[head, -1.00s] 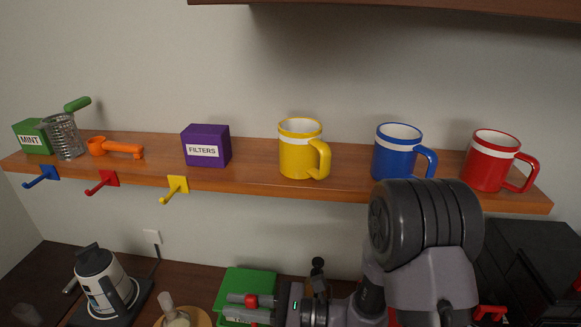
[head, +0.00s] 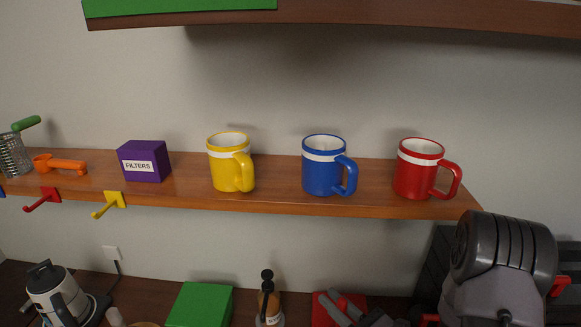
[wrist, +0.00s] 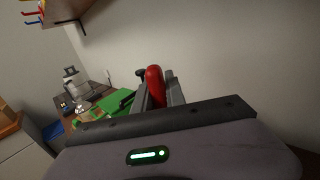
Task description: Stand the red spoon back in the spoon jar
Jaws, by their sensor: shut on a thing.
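My gripper (wrist: 156,92) is shut on a red, rounded thing, which looks like the red spoon (wrist: 155,82), sticking out between the fingers in the wrist view. The rest of the spoon is hidden by the fingers and gripper body. In the head view my gripper is low and partly cut off by the bottom edge, well below the shelf. A metal mesh jar (head: 13,157), which looks like the spoon jar, stands on the shelf at the far left, cut by the picture's edge. A green handle (head: 26,123) leans out of its top.
The wooden shelf (head: 285,203) also holds an orange scoop (head: 62,165), purple FILTERS box (head: 145,161), and yellow (head: 230,165), blue (head: 325,168) and red (head: 420,170) mugs. Hooks hang below its left part. Another shelf (head: 400,14) overhangs above. A kettle (head: 50,293) and green box (head: 199,304) stand below.

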